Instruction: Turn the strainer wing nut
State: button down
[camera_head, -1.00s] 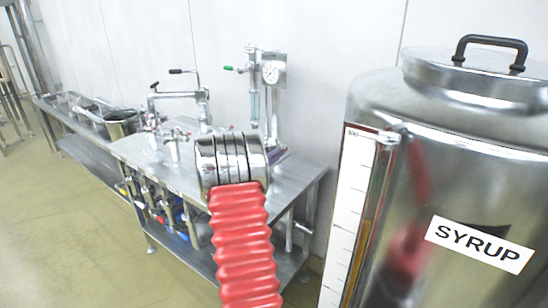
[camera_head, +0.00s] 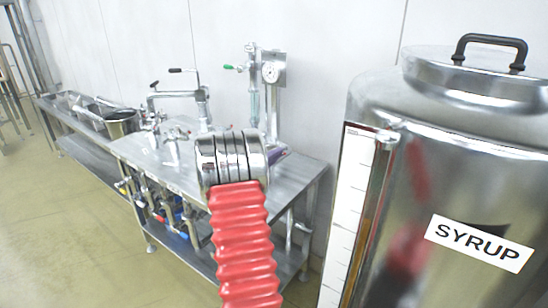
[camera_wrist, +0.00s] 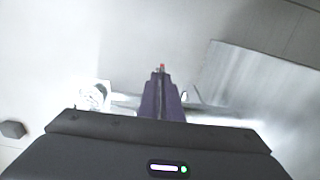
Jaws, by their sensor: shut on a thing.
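My gripper (camera_wrist: 161,100) shows in the wrist view as two dark purple fingers pressed together, pointing away from the camera. A small grey part with a red tip (camera_wrist: 162,68) shows right at the fingertips. It is too small to tell whether this is the strainer wing nut. In the head view my red-sleeved arm reaches over the near end of the steel bench, and its shiny wrist rings hide most of the gripper. A sliver of purple shows just right of the rings, near the foot of the gauge stand (camera_head: 271,98). The strainer cannot be made out clearly.
A steel bench (camera_head: 305,178) carries pipes and taps (camera_head: 178,95), with coloured valves (camera_head: 160,212) below. A big syrup tank (camera_head: 450,165) stands close on the right. A round gauge (camera_wrist: 93,95) shows left of my fingers. The floor (camera_head: 70,240) at left is clear.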

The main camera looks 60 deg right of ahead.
jog(key=shift+w, duration=0.15)
jog(key=c, duration=1.9)
grip_release()
jog(key=shift+c, duration=0.2)
jog(key=w+a, duration=0.2)
jog(key=a, duration=1.1)
jog(key=shift+a, duration=0.35)
jog(key=shift+f+n, duration=0.15)
jog(key=shift+n, duration=0.15)
